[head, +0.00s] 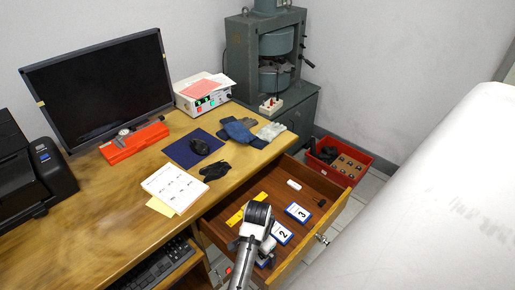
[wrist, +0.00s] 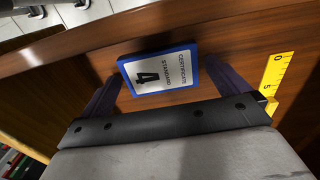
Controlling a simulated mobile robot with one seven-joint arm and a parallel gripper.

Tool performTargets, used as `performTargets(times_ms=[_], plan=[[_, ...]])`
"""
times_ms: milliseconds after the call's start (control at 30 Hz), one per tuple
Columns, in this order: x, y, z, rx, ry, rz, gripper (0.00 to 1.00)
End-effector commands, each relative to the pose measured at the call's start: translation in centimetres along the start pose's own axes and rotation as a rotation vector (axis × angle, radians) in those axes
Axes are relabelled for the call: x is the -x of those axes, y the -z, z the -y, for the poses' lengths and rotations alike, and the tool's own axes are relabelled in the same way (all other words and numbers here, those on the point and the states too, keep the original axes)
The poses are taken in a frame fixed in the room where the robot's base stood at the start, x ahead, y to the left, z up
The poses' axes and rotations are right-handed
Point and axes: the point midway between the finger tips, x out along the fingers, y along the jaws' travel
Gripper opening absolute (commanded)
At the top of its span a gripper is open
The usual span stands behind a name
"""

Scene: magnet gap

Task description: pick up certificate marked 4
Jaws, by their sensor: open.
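The certificate marked 4 (wrist: 160,72), a white card with a blue border, lies in the wooden drawer in the wrist view. My gripper (wrist: 162,74) is open above it, with one dark finger on each side of the card and no visible grip on it. The right finger is close to the card's right edge. In the head view my arm's end (head: 256,218) is over the open drawer and hides what is below it, so I cannot make out the 4 there.
Certificates marked 3 (head: 298,212) and 2 (head: 282,235) lie in the drawer (head: 318,185) to the right of my arm. A yellow ruler (wrist: 274,80) lies right of the card. The drawer walls stand close around. The desk (head: 110,205) is at the left.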

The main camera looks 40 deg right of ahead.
Motion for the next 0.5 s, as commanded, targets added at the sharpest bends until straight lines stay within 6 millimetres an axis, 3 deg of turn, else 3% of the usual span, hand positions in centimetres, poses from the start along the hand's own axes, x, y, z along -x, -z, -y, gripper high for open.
performTargets(times_ms=[267,500], plan=[[-0.33,0.01,0.06,0.0,0.002,-0.002,0.99],[-0.32,0.01,0.05,0.0,0.002,-0.002,0.67]])
